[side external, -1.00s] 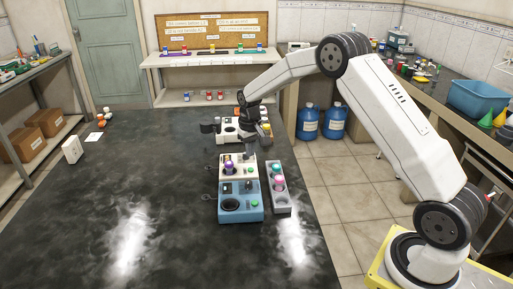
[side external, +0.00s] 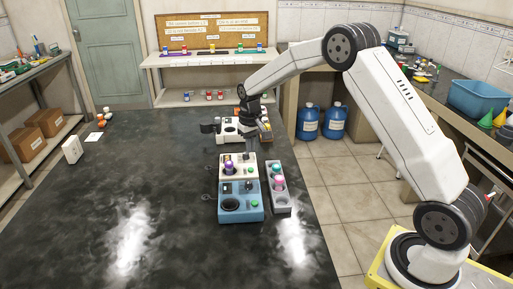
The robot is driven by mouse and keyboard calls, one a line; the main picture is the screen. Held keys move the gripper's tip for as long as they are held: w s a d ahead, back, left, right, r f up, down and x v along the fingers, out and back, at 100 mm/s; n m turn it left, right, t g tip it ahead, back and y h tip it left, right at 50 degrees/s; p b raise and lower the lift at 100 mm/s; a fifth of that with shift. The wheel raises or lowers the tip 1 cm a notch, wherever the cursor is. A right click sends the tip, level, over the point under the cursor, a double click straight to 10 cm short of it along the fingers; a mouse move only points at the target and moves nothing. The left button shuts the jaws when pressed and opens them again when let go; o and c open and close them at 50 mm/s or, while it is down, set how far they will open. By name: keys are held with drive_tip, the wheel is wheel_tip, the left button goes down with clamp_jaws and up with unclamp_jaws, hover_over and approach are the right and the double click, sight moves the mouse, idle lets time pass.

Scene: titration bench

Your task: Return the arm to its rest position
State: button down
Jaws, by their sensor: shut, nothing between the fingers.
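My gripper (side external: 250,151) points down above the back part of the cream-coloured device (side external: 232,163) on the dark bench. It is small in the picture; its fingers look closed, with nothing seen between them. My white arm reaches in from the right and bends high above the floor gap. The cream device carries a purple-capped item (side external: 229,167) on its left. A blue device (side external: 235,210) with a round black plate and a green knob stands in front of it. A grey rack (side external: 278,201) with coloured caps stands to their right.
Another white device (side external: 229,129) stands behind my gripper, with small coloured bottles (side external: 265,125) to its right. A white box (side external: 72,150) stands far left on the bench (side external: 60,220). The bench's left and front areas are clear.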

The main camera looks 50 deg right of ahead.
drive_tip(key=s+a+n+t, duration=0.1)
drive_tip(key=s+a, duration=0.5)
drive_tip(key=s, duration=0.6)
drive_tip(key=s+a+r+n+t, duration=0.1)
drive_tip(key=s+a, duration=0.5)
drive_tip(key=s, duration=0.6)
drive_tip(key=shift+s+r+n, duration=0.25)
drive_tip(key=shift+r+n, duration=0.05)
drive_tip(key=shift+n, duration=0.1)
idle(5.2)
